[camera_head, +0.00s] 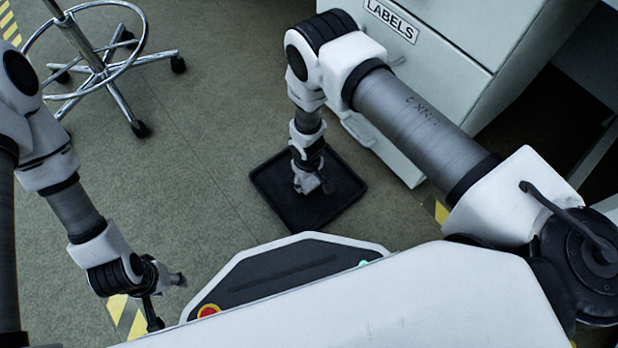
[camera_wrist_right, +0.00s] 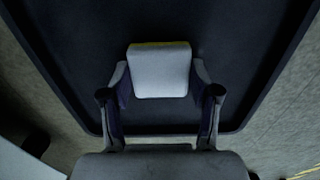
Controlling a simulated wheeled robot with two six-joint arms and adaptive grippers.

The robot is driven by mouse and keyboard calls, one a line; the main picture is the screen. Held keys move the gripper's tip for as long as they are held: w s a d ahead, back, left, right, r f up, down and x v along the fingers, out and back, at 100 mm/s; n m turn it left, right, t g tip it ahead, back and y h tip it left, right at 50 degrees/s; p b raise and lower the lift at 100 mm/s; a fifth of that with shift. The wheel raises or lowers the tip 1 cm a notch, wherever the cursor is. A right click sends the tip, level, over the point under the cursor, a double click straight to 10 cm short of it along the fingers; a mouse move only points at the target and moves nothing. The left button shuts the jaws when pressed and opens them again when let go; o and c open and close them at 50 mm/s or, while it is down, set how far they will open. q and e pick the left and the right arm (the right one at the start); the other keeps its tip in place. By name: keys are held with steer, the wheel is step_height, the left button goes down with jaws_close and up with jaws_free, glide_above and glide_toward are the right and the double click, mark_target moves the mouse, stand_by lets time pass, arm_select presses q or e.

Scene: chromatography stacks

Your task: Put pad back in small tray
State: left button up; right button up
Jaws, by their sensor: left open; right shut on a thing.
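A pale grey pad (camera_wrist_right: 159,72) with a yellow far edge sits between the two fingers of my right gripper (camera_wrist_right: 161,88) in the right wrist view. The fingers are shut on its left and right sides. Behind the pad is the dark tray (camera_wrist_right: 235,45); I cannot tell whether the pad touches its floor. In the head view the black square tray (camera_head: 345,192) lies on the floor, with my right gripper (camera_head: 312,183) pointing down over its middle. My left gripper (camera_head: 168,302) is open and empty at the lower left.
A white cabinet (camera_head: 455,75) with a "LABELS" drawer stands just behind and right of the tray. A wheeled stool (camera_head: 98,68) is at the upper left. Yellow-striped floor tape (camera_head: 127,314) lies by my left gripper. The floor left of the tray is clear.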

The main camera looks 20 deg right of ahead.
mark_target(308, 181)
steer(key=shift+f, duration=0.25)
steer(key=o, duration=1)
steer(key=shift+r, duration=0.1)
step_height(308, 181, up, 12)
steer(key=p, duration=1.1)
steer(key=shift+r, duration=0.15)
